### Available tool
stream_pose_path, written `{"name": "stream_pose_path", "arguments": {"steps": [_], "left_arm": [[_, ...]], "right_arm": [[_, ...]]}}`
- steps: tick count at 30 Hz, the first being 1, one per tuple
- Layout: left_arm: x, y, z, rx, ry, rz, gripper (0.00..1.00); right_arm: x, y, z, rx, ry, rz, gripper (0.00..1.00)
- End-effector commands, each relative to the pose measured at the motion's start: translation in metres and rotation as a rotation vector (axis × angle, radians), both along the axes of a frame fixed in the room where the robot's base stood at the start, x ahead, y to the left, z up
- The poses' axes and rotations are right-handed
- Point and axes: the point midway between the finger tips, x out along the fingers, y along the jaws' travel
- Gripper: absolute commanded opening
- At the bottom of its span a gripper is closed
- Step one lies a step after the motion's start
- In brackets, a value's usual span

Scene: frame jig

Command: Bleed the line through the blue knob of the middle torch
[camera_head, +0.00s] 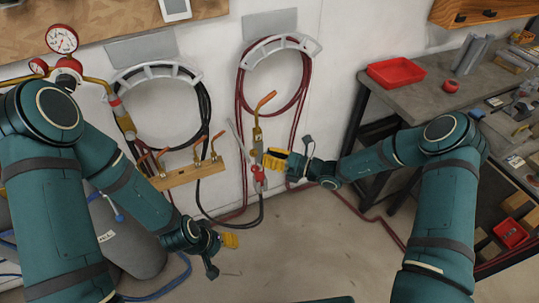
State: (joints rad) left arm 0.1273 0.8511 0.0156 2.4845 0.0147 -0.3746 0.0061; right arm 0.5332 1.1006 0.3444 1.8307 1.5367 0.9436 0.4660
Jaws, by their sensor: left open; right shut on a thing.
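A torch (257,132) with an orange curved tip is upright in front of the wall, right of the wooden rack (190,174). It has a brass body, a grey lever and a red part low down. My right gripper (267,159), with yellow fingers, is shut on this torch from the right. I cannot tell which torch is the middle one, and no blue knob can be made out. My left gripper (236,240) is open and empty, low over the floor.
Coiled black hose (203,100) and red hose (303,85) hang on wall brackets. A pressure gauge (62,39) and grey cylinder (128,240) are at the left. A workbench with a red tray (396,72) stands at the right. The middle floor is mostly clear.

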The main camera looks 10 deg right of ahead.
Motion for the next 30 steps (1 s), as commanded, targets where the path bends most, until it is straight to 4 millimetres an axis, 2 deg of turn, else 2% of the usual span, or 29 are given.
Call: {"name": "stream_pose_path", "arguments": {"steps": [12,13,15,25,30], "left_arm": [[0.0,0.0,0.0,0.0,0.0,0.0,0.57],[0.0,0.0,0.0,0.0,0.0,0.0,0.57],[0.0,0.0,0.0,0.0,0.0,0.0,0.57],[0.0,0.0,0.0,0.0,0.0,0.0,0.57],[0.0,0.0,0.0,0.0,0.0,0.0,0.57]], "right_arm": [[0.0,0.0,0.0,0.005,0.007,0.001,0.0],[0.0,0.0,0.0,0.005,0.007,0.001,0.32],[0.0,0.0,0.0,0.005,0.007,0.001,0.56],[0.0,-0.001,0.0,0.004,0.007,0.0,0.56],[-0.007,-0.016,0.0,0.002,0.007,-0.003,0.56]]}}
